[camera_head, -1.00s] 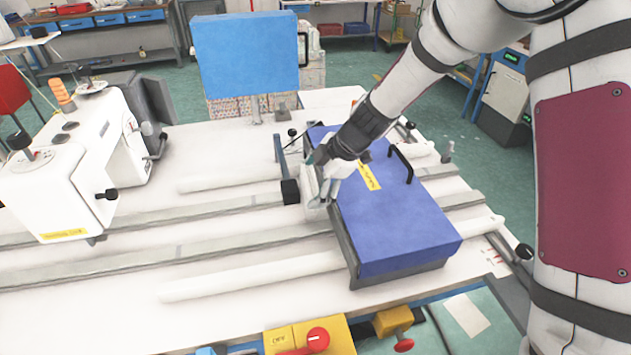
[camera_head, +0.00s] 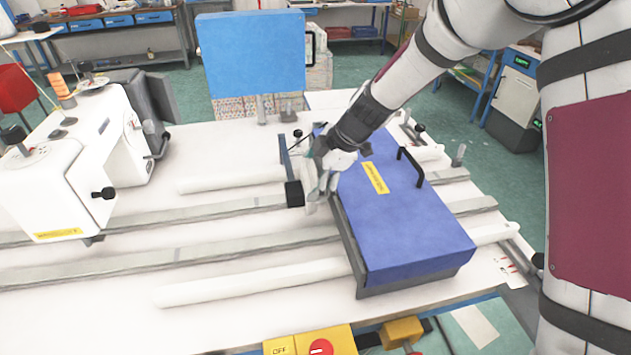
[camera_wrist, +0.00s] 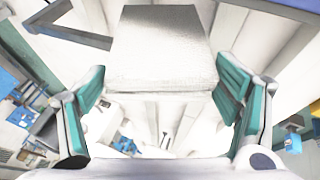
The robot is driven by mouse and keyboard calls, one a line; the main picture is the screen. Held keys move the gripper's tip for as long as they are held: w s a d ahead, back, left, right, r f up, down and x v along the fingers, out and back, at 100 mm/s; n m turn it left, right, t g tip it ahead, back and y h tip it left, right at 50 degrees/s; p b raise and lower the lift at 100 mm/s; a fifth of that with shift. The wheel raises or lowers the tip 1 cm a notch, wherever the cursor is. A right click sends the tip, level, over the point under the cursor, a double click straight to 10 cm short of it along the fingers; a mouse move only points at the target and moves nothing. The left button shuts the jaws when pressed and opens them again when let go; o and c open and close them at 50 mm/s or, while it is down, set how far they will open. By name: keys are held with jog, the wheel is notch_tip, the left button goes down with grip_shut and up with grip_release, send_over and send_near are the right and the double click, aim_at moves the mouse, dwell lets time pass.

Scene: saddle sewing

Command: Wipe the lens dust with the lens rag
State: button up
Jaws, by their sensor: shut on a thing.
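My gripper (camera_head: 322,190) is at the left edge of the blue case, beside a dark bracket with a black block (camera_head: 294,194). In the wrist view its teal fingers (camera_wrist: 165,100) stand on either side of a pale grey, cloth-textured slab, which I take to be the lens rag (camera_wrist: 158,48). The gripper is shut on it. In the head view a pale piece of the rag (camera_head: 310,196) shows at the fingertips, close to the black block; I cannot tell whether they touch. Neither a lens nor dust can be made out.
The blue case (camera_head: 410,225) with a black handle lies right of my gripper. A white sewing machine (camera_head: 60,180) stands at the left. Rails and white rollers cross the white table (camera_head: 130,265). A blue upright panel (camera_head: 250,55) stands behind.

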aim_at(314, 187)
jog(key=shift+w+a+b, duration=0.3)
jog(key=shift+w+b, duration=0.45)
jog(key=shift+w, duration=0.15)
jog(key=shift+w+a+b, duration=0.3)
jog(key=shift+w+b, duration=0.45)
jog(key=shift+w, duration=0.15)
jog(key=shift+s+d, duration=0.25)
jog(key=shift+s, duration=0.6)
jog(key=shift+s+d, duration=0.25)
jog(key=shift+s, duration=0.55)
jog(key=shift+s+d, duration=0.25)
jog(key=shift+s, duration=0.6)
jog(key=shift+s+d+p, duration=0.15)
jog(key=shift+s+p, duration=0.25)
jog(key=shift+s, duration=0.65)
jog(key=shift+w+d, duration=0.2)
jog(key=shift+d, duration=0.4)
